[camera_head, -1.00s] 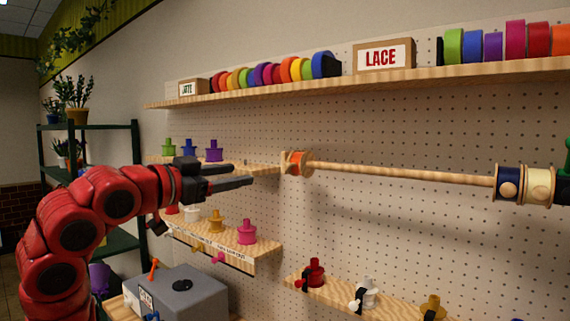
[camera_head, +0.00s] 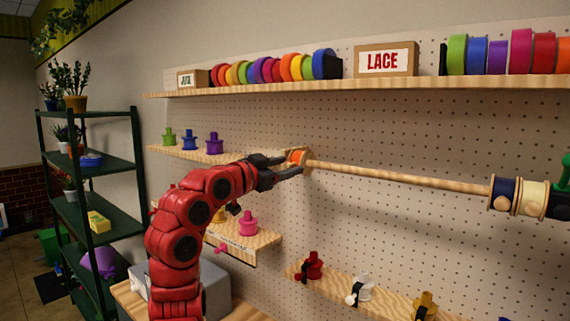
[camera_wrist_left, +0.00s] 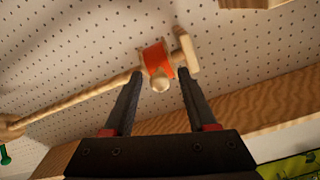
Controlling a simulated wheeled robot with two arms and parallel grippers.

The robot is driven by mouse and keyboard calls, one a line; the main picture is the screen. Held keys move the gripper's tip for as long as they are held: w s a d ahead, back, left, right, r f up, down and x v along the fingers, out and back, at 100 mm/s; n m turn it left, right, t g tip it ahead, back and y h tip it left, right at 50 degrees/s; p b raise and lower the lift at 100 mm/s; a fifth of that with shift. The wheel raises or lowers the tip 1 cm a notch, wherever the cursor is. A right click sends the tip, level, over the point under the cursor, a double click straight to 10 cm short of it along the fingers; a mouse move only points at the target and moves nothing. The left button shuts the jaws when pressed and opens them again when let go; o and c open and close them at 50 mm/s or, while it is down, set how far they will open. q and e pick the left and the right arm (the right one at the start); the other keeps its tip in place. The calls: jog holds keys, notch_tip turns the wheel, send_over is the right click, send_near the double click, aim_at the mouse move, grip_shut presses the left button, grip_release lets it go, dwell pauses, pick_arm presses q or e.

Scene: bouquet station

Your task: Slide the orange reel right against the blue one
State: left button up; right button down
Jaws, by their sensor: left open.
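The orange reel (camera_head: 294,157), with pale wooden flanges, sits at the left end of a wooden rod (camera_head: 400,174). The dark blue reel (camera_head: 503,188) is at the rod's right end, far from the orange one, with bare rod between. My left gripper (camera_head: 293,165) is open at the orange reel. In the left wrist view the orange reel (camera_wrist_left: 154,60) shows between and just beyond the open fingertips (camera_wrist_left: 160,74); whether they touch it I cannot tell. A wooden end piece (camera_wrist_left: 187,50) is beside it. My right gripper is not in view.
A cream reel (camera_head: 531,198) and a green piece (camera_head: 561,190) are right of the blue reel. A shelf (camera_head: 400,83) with ribbon rolls runs above the rod. Small shelves (camera_head: 220,155) with coloured spools are at left and below. Pegboard is behind the rod.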

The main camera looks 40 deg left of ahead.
pick_arm(q)
jog(key=shift+c, duration=0.3)
grip_shut()
dwell(1.1)
